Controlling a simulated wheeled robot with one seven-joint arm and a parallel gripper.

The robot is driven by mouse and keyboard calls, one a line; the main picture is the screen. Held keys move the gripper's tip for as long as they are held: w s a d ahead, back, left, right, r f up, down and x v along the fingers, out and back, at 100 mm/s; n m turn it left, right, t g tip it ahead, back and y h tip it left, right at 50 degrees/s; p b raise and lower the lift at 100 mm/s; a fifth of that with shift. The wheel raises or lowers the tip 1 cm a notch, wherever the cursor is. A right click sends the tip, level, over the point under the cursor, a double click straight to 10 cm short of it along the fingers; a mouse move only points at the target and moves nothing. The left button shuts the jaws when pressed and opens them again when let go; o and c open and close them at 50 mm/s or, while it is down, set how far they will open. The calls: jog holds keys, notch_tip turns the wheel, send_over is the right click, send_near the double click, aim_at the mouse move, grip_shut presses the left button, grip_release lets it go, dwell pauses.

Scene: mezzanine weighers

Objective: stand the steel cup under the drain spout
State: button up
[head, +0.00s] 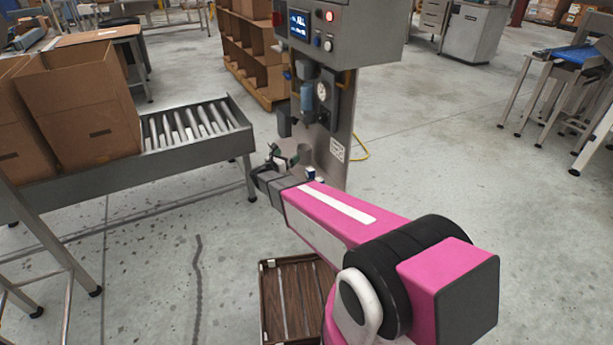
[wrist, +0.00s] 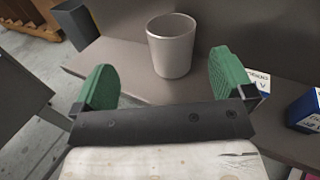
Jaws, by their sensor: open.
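The steel cup (wrist: 171,50) stands upright on a grey-brown shelf (wrist: 125,62) in the wrist view, its open mouth up. My gripper (wrist: 162,84) is open, with green finger pads left and right of the cup's line. The cup is just ahead of the fingertips, and nothing is held. In the head view my gripper (head: 284,157) is at the front of the upright steel station (head: 343,115), where the cup shows small and grey (head: 305,152). A blue filter unit (head: 306,97) and a gauge are mounted above. The drain spout is too small to tell apart.
Blue-and-white boxes (wrist: 305,110) stand on the shelf right of the gripper. A roller conveyor (head: 190,125) with cardboard boxes (head: 85,105) is left of the station. A brown slatted crate (head: 291,295) is on the floor below my arm.

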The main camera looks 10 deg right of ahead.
jog(key=s+a+r+n+y, duration=0.1)
jog(key=s+r+n+y, duration=0.15)
jog(key=n+y, duration=0.8)
jog(key=s+a+r+n+y, duration=0.1)
jog(key=s+a+n+y, duration=0.3)
jog(key=n, duration=1.2)
jog(key=s+d+n+g, duration=0.4)
jog(key=s+n, duration=0.1)
jog(key=s, duration=0.3)
jog(key=s+d+n+g+h, duration=0.1)
jog(key=s+d+n+g, duration=0.3)
jog(key=s+d+n, duration=0.1)
jog(key=s+d+f+n+g, duration=0.1)
jog(key=s+d+n+g, duration=0.3)
jog(key=s+n, duration=0.3)
jog(key=s+d, duration=0.1)
jog(key=s, duration=0.2)
jog(key=shift+s+g+h, duration=0.3)
jog(key=shift+g+h, duration=0.05)
jog(key=shift+g, duration=0.05)
